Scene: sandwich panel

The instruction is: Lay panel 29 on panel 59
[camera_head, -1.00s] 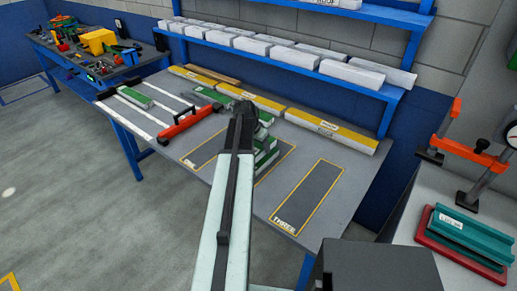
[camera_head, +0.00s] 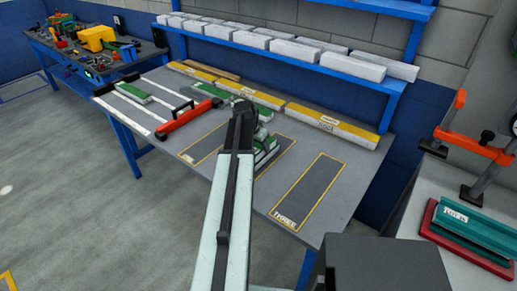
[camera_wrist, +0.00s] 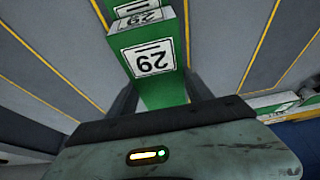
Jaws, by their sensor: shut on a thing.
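Panel 29 (camera_wrist: 155,90), green with white number labels, is between the two dark fingers of my gripper (camera_wrist: 162,84) in the wrist view. My gripper is shut on it. In the head view my arm crosses the bench, and its gripper end (camera_head: 243,112) covers part of the work. Green and white panels (camera_head: 266,152) show just right of the arm, at the middle outlined bay. Their numbers cannot be read, so I cannot tell which is panel 59. I cannot tell from these views whether panel 29 touches anything below it.
The yellow-outlined bay THREE (camera_head: 308,190) is empty on the right. Yellow-edged white bars (camera_head: 328,124) line the bench back. A green panel (camera_head: 132,92) lies on the white rails at left, beside a red bar (camera_head: 188,117). A clamp (camera_head: 470,146) stands at far right.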

